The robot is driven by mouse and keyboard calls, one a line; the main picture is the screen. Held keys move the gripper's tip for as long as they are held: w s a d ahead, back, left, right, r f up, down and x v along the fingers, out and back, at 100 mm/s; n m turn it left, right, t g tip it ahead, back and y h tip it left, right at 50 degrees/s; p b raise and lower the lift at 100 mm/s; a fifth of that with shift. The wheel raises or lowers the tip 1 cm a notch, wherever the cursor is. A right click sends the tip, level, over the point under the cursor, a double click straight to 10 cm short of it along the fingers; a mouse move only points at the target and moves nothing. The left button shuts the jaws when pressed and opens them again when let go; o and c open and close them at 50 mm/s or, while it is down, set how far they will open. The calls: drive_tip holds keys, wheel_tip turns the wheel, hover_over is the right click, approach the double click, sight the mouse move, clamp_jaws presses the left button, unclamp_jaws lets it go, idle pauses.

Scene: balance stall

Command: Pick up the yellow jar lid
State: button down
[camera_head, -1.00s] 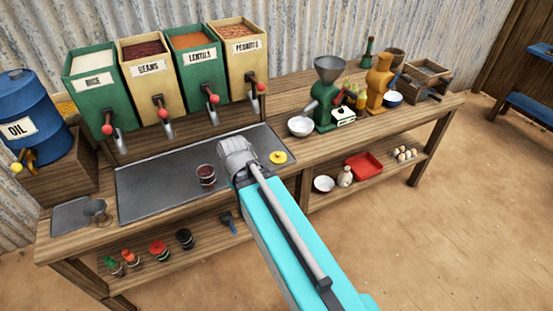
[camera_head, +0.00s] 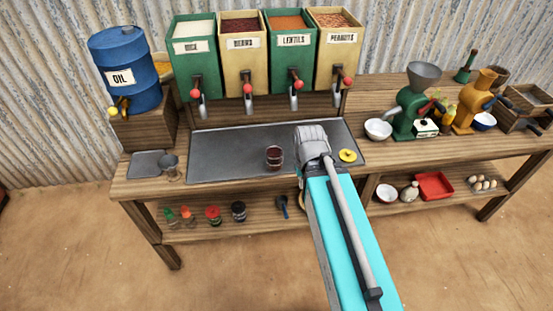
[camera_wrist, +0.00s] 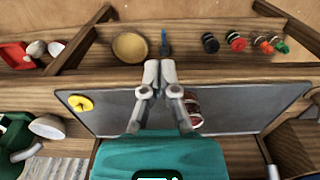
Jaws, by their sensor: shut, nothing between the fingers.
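The yellow jar lid (camera_head: 347,155) lies flat on the right end of the grey metal tray (camera_head: 225,150). In the wrist view the lid (camera_wrist: 80,103) is left of my gripper (camera_wrist: 160,66). My gripper's fingers are together with nothing between them, and they are apart from the lid. In the head view my arm and wrist stand between the lid and a glass jar with dark red contents (camera_head: 274,157); the fingertips are hidden there. The jar is partly behind a finger in the wrist view (camera_wrist: 194,110).
Dispensers with red-knobbed levers (camera_head: 248,91) stand behind the tray. A white bowl (camera_head: 378,130) and a green grinder (camera_head: 410,112) are right of the lid. A blue oil drum (camera_head: 124,70) stands at the left. Small jars (camera_head: 212,215) sit on the lower shelf.

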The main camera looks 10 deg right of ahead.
idle(0.4)
drive_tip(key=c, duration=0.8)
unclamp_jaws()
drive_tip(key=o, duration=0.4)
drive_tip(key=shift+w+d+f+n, duration=0.1)
drive_tip(key=shift+w+d+n, duration=0.2)
drive_tip(key=shift+w, duration=0.1)
drive_tip(key=shift+o, duration=0.2)
drive_tip(key=w+d+f+n+t+h+b, duration=0.1)
drive_tip(key=w+d+n+h+b, duration=0.3)
drive_tip(key=w+d+n, duration=1.3)
drive_tip(key=shift+w+f+n+h, duration=0.2)
drive_tip(key=shift+w+n+h, duration=1.05)
drive_tip(key=shift+w, duration=0.65)
drive_tip(key=shift+f+b, duration=0.15)
drive_tip(key=shift+b, duration=0.25)
drive_tip(key=b, duration=0.5)
approach(348, 152)
drive_tip(key=shift+x, duration=1.2)
drive_tip(key=shift+b+x, duration=1)
drive_tip(key=shift+x, duration=0.45)
